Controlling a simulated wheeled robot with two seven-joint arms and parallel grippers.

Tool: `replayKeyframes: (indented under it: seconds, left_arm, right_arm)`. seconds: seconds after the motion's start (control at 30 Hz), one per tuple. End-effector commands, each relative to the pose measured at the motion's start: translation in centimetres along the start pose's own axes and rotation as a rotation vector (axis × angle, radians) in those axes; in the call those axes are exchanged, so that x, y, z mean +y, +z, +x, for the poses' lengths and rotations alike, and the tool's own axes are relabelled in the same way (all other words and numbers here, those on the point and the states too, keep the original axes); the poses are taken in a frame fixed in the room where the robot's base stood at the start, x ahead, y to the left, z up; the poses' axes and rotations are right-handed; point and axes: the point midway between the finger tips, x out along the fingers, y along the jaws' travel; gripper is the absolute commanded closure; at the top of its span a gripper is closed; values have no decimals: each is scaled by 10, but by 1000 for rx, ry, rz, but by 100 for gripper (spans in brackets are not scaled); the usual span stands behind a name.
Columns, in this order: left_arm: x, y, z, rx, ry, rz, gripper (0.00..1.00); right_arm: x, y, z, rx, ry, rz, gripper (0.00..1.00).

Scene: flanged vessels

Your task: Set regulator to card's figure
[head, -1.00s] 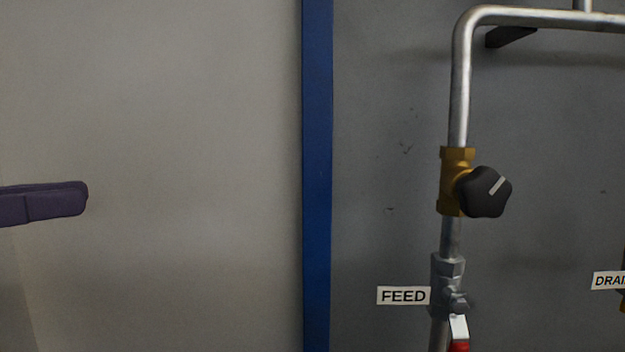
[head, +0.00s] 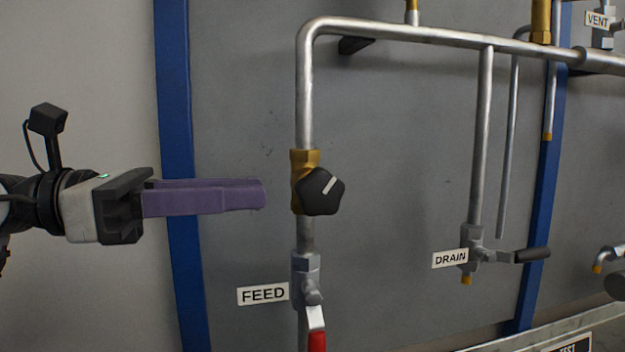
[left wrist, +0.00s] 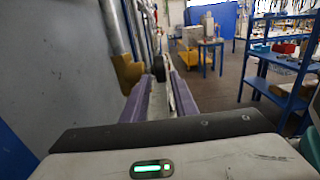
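The regulator is a black lobed knob (head: 321,191) on a brass body (head: 304,158) in the vertical feed pipe. Its white pointer mark slants to the upper right. My left gripper (head: 263,194) points at it from the left, with its purple fingers a short way from the brass body in the picture and not on the knob. In the left wrist view the fingers (left wrist: 165,88) stand apart with nothing between them; the dark knob (left wrist: 158,68) is ahead and the brass body (left wrist: 127,73) to its left. No readable card figure shows. My right gripper is out of view.
Below the knob is a red-handled valve (head: 315,318) beside a FEED label (head: 263,294). A DRAIN label (head: 450,258) and black-handled valve (head: 530,255) stand to the right. A dark sign (head: 570,345) is cut off at the bottom edge. Blue posts flank the grey panel.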

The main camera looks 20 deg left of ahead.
Motion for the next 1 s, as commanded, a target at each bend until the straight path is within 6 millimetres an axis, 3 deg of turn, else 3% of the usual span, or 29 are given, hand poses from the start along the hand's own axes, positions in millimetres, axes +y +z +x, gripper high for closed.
replayKeyframes:
  seconds: [0.4, 0.6, 0.87, 1.0]
  left_arm:
    - [0, 4, 64, -4, -5, 0, 74]
    - [0, 1, 76, -1, -3, 0, 74]
    - [0, 0, 77, -1, -3, 0, 74]
    - [0, 0, 77, -1, -3, 0, 96]
  right_arm:
    - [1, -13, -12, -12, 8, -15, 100]
    - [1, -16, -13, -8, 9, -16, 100]
    - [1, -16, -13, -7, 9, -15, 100]
    - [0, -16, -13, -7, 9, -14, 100]
